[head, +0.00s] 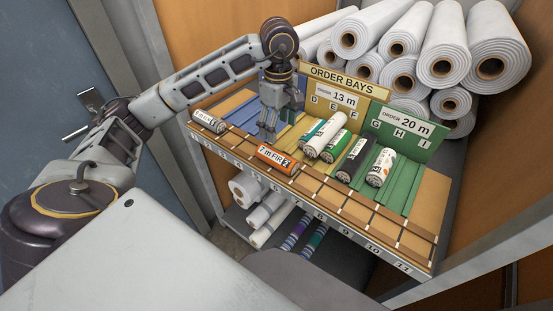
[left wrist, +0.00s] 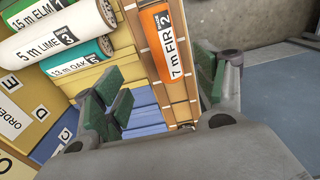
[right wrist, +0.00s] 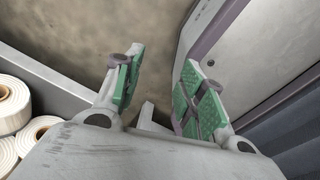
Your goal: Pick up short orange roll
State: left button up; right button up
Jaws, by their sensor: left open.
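The short orange roll (head: 277,159), labelled 7 m FIR, lies on the slatted front ledge of the shelf. It also shows in the left wrist view (left wrist: 168,42), lying between the lines of my two left fingers. My left gripper (head: 268,133) is open and empty, pointing down just behind and above the orange roll, apart from it. In the left wrist view its green pads (left wrist: 160,105) are spread wide. My right gripper (right wrist: 160,95) is open and empty over bare floor, away from the shelf.
White rolls (head: 328,138), a green roll (head: 334,146) and a dark roll (head: 354,160) lie in the bays near the orange roll. Another white roll (head: 208,121) lies at the ledge's left end. Sign boards (head: 345,97) stand behind. The ledge's right part is clear.

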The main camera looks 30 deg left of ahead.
aim_at(276, 154)
pick_arm(q)
notch_tip(276, 154, down, 6)
jog(key=shift+s+r, duration=0.1)
jog(key=shift+f, duration=0.65)
jog(key=shift+s+f+p, duration=0.2)
jog(key=shift+f+p, duration=0.15)
jog(key=shift+f, duration=0.45)
notch_tip(276, 154, down, 2)
jog(key=shift+s+f, duration=0.15)
jog(key=shift+f, duration=0.65)
jog(key=c, duration=1)
jog(key=shift+c, duration=0.8)
jog(key=shift+r, duration=0.2)
pick_arm(e)
jog(key=shift+w+a+r, duration=0.3)
jog(key=shift+w+a, duration=0.15)
jog(key=shift+a, duration=0.1)
jog(key=shift+w+a+r, duration=0.3)
jog(key=shift+w+a, duration=0.1)
jog(key=shift+a, duration=0.15)
